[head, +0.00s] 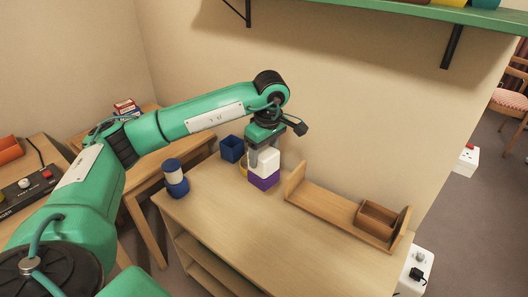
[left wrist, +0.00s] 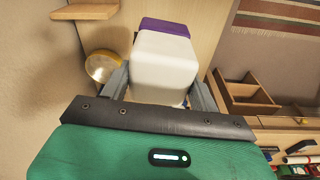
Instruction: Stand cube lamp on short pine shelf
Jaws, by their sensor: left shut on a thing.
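The cube lamp, with a white block (head: 265,162) on a purple base (head: 264,181), is at the back left of the bureau top. My left gripper (head: 267,154) points down and is shut on the white part. In the left wrist view the white block (left wrist: 165,65) sits between the fingers (left wrist: 160,90), with the purple part at its far end. I cannot tell whether the base touches the bureau. A short pale wooden board (left wrist: 86,11), perhaps the pine shelf, juts out at the upper left of the left wrist view. My right gripper is out of view.
The bureau top (head: 260,235) is clear in front. A wooden rack (head: 325,203) holding a small box (head: 378,219) stands at right. A blue container (head: 232,148) is behind. A green wall shelf (head: 400,8) hangs above.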

